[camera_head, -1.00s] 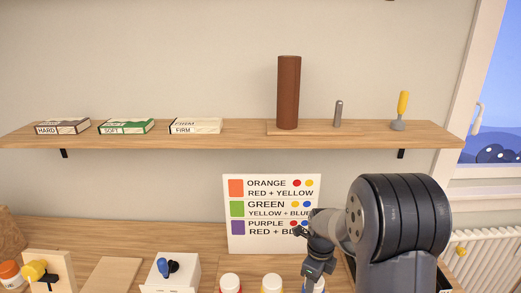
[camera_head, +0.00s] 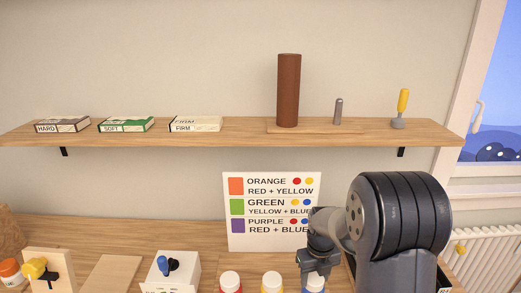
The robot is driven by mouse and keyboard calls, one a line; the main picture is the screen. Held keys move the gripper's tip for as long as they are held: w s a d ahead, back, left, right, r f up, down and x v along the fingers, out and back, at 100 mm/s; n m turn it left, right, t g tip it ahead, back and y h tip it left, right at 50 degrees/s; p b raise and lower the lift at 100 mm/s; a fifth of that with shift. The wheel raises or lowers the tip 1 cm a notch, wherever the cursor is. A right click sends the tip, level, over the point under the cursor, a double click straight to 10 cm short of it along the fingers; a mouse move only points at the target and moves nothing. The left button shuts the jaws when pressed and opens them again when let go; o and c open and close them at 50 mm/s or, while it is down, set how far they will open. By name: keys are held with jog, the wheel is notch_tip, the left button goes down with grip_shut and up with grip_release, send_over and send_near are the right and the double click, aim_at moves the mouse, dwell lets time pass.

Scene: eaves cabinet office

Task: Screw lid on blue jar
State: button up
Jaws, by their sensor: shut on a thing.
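The blue jar (camera_head: 314,290) stands at the bottom edge of the view, and only its upper part shows. A white lid (camera_head: 314,279) is at its top. My gripper (camera_head: 313,272) points down over the jar and is shut on the lid. The lid looks level and at the jar's mouth, but I cannot tell whether it is seated on the thread. The fingertips are small and partly hidden by my wrist.
A white-lidded red jar (camera_head: 230,281) and yellow jar (camera_head: 271,282) stand close to the left. A colour-mixing sign (camera_head: 270,240) stands behind. A wooden shelf (camera_head: 230,133) with boxes and a brown cylinder (camera_head: 288,90) hangs above.

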jog(key=shift+s, duration=0.1)
jog(key=o, duration=1.2)
jog(key=shift+c, duration=0.2)
jog(key=shift+n, duration=0.3)
jog(key=n, duration=1.1)
jog(key=shift+n, duration=0.3)
jog(key=n, duration=0.6)
jog(key=shift+n, duration=0.3)
jog(key=n, duration=0.5)
jog(key=shift+c, duration=0.3)
